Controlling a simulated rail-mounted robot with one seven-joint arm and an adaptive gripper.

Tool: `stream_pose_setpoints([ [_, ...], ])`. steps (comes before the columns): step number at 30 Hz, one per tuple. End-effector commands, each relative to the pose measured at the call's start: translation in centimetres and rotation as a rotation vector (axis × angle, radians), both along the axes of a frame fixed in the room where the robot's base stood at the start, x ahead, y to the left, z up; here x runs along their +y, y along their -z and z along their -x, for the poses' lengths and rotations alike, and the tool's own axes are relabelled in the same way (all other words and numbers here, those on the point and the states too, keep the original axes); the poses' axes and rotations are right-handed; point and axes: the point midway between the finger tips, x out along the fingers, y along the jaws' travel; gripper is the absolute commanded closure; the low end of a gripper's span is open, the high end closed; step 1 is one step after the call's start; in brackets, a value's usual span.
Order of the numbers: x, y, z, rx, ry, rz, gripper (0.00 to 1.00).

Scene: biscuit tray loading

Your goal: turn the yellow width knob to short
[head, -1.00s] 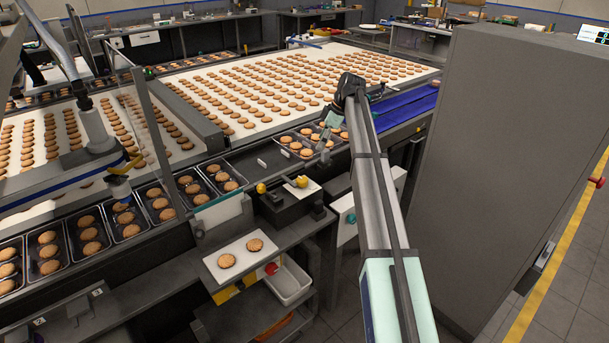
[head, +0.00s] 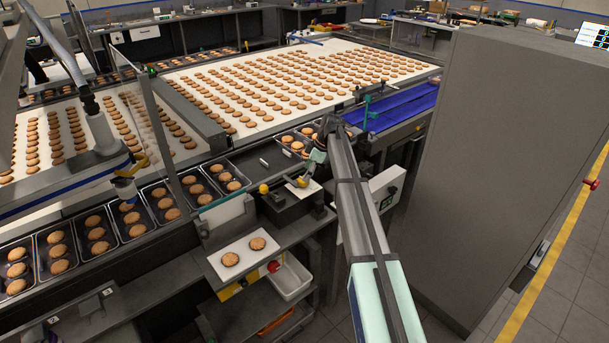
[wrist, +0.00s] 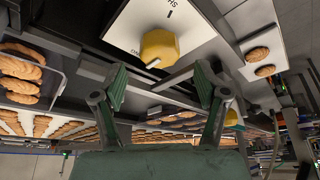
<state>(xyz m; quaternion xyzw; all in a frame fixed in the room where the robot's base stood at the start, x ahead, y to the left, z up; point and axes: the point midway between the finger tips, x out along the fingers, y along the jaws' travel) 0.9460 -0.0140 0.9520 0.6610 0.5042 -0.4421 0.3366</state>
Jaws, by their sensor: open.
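The yellow width knob (wrist: 158,48) sits on a white plate (wrist: 193,25) in the wrist view. A white mark on the knob's edge faces the lower left of that picture. Partly cut-off lettering, including "SH" near a tick, shows on the plate; the full words cannot be read. My gripper (wrist: 160,80) is open and empty, its two fingers apart on either side below the knob, not touching it. In the head view the knob (head: 303,182) is at the front of the line, with my gripper (head: 311,171) just above it.
A yellow ball-shaped part (head: 263,188) stands left of the knob. A white board (head: 243,255) with two biscuits lies in front, near a red button (head: 273,266). Filled biscuit trays (head: 160,202) line the conveyor behind. A tall grey cabinet (head: 505,150) stands right.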

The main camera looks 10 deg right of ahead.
Motion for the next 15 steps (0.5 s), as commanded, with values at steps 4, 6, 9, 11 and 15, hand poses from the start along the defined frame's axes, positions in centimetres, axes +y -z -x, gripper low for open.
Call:
stream_pose_setpoints([
  [4, 0.7, 1.8, -0.2, 0.001, 0.000, 0.000, 0.27],
  [6, 1.0, 2.3, -0.3, 0.000, 0.000, 0.000, 0.27],
  [9, 1.2, 2.9, -0.4, -0.001, 0.000, 0.000, 0.27],
  [11, 1.2, 3.1, -0.4, -0.001, 0.000, 0.000, 0.27],
  [15, 1.3, 3.3, -0.4, -0.001, 0.000, 0.000, 0.27],
])
